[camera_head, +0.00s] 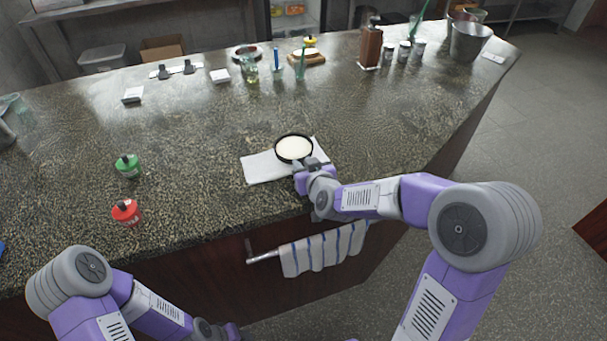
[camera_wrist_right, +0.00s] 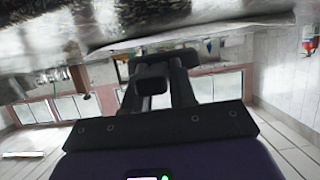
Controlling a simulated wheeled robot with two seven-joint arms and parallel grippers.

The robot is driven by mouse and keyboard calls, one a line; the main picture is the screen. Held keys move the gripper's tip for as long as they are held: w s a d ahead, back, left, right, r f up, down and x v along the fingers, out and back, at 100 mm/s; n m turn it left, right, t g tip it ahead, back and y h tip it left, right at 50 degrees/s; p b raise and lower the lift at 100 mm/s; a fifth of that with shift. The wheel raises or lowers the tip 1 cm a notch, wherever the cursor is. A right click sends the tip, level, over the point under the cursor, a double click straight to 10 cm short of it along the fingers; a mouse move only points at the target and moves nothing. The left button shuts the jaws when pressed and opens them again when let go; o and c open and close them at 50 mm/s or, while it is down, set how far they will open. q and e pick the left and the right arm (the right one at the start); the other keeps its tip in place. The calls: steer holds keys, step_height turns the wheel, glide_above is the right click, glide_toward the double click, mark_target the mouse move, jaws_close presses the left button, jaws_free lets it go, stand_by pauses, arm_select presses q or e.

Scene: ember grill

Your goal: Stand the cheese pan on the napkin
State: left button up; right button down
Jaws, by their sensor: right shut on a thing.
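The cheese pan (camera_head: 294,149), round with a black rim and pale, creamy contents, is over the white napkin (camera_head: 262,168) near the counter's front edge. It looks level; I cannot tell whether its base touches the cloth. My right gripper (camera_head: 309,165) is shut on the pan at its near side. In the right wrist view the dark fingers (camera_wrist_right: 165,75) close around a dark piece, likely the pan's handle, below a pale cloth-like strip. Of my left arm, only folded links show at the lower left; its fingers are out of view.
A green-lidded jar (camera_head: 127,166) and a red-lidded jar (camera_head: 126,212) stand left on the stone counter (camera_head: 200,130). A striped towel (camera_head: 322,250) hangs on a front rail. Glasses, a bottle (camera_head: 370,45) and a metal bucket (camera_head: 470,42) stand at the back. Counter between is clear.

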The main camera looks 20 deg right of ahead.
step_height(320, 180, down, 2)
steer(key=shift+w+f, duration=0.1)
steer(key=shift+r, duration=0.2)
steer(key=shift+f, duration=0.1)
